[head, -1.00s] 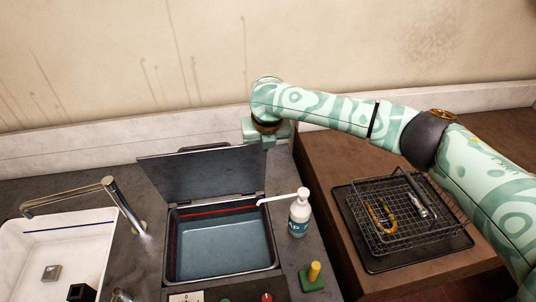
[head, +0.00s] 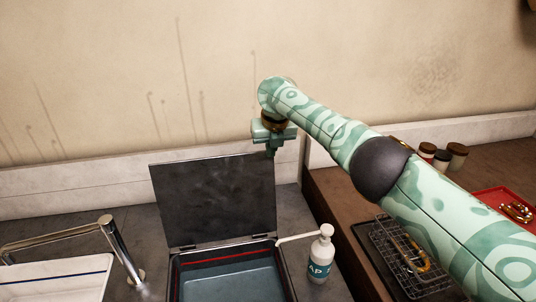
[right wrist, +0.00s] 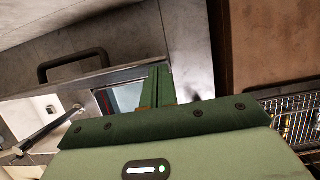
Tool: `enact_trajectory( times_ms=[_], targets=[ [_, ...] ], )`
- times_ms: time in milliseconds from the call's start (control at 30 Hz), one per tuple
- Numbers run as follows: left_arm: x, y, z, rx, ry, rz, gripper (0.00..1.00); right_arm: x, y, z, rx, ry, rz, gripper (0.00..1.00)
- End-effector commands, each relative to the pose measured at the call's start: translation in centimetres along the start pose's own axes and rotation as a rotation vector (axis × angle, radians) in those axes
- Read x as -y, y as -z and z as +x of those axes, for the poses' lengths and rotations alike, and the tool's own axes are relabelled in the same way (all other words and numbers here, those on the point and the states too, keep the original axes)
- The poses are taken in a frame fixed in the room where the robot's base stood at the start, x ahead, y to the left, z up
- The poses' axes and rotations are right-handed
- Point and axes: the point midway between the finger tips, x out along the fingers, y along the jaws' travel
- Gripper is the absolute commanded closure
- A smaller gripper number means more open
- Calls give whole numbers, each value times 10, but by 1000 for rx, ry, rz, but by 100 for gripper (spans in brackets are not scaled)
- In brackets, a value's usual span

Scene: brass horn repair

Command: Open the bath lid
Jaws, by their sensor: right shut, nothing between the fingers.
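The bath lid (head: 213,200) is a dark metal plate standing open and nearly upright on the hinges at the bath's back edge. The bath (head: 230,283) below it holds blue-grey liquid, with a red line along its inner back wall. My right gripper (head: 270,152) is shut and empty beside the lid's upper right corner in the head view; I cannot tell whether it touches the lid. In the right wrist view its green fingers (right wrist: 157,88) are together, and the lid's dark handle (right wrist: 73,65) shows to their left. My left gripper is not in view.
A white pump bottle (head: 320,255) stands right of the bath, its spout pointing toward it. A faucet (head: 118,248) and white sink (head: 55,280) are at left. A wire basket (head: 395,255), several jars and a red tray (head: 503,202) are at right.

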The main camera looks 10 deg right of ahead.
Motion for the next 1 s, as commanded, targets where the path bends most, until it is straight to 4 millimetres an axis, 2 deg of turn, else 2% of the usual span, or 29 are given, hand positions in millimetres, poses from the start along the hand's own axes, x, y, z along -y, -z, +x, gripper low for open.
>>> enact_trajectory(
  times_ms=[433,567,667,1000],
  targets=[
    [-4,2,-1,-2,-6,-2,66,0,-5,-6,14,-2,4,100],
    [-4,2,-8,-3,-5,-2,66,0,-5,-16,14,-5,1,100],
    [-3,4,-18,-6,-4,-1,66,0,-4,-33,13,-4,0,100],
    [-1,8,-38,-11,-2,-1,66,1,0,-125,12,-1,-1,100]
  ],
)
